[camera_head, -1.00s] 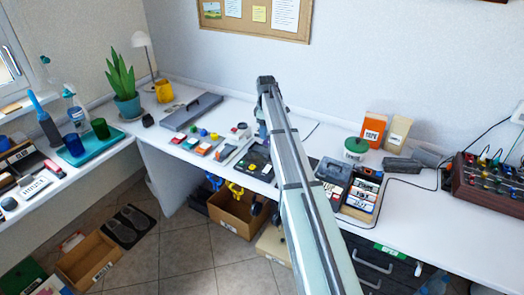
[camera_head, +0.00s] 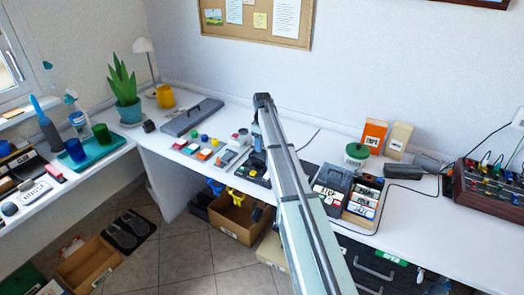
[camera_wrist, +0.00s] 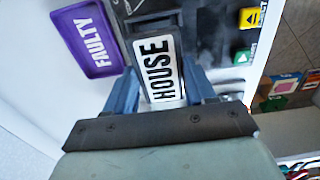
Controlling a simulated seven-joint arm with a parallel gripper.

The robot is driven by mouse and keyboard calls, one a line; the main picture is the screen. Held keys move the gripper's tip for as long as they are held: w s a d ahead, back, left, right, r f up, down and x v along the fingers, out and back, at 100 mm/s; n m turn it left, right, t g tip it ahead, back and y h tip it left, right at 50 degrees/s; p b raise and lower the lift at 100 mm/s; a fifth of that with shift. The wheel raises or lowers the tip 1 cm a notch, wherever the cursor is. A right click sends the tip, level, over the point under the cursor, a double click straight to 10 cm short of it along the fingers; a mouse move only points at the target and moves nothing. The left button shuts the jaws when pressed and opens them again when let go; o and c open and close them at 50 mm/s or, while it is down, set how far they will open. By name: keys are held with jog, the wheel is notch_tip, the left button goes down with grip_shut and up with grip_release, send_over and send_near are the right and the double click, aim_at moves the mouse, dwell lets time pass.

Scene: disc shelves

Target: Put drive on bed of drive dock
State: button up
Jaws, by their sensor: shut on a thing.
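In the wrist view my gripper (camera_wrist: 160,88) has its blue fingers on both sides of the drive (camera_wrist: 156,62), a dark block with a white label reading "HOUSE". It is shut on the drive. The drive dock (camera_wrist: 217,42) is a black unit around and beyond the drive, with a yellow and a green button on its right. I cannot tell whether the drive touches the bed. In the head view the dock (camera_head: 247,172) stands on the desk, partly hidden by my arm, with my gripper (camera_head: 258,145) low above it. The drive is not clear there.
A purple tray marked "FAULTY" (camera_wrist: 88,38) lies left of the dock in the wrist view. In the head view, bins with labelled drives (camera_head: 362,200) stand right of my arm. A cardboard box (camera_head: 233,216) is below the desk edge.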

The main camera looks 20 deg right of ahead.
jog(key=shift+f, duration=1.9)
jog(key=shift+f, duration=0.1)
jog(key=o, duration=1.1)
jog(key=shift+o, duration=0.2)
notch_tip(320, 180, up, 12)
jog(key=shift+r, duration=0.15)
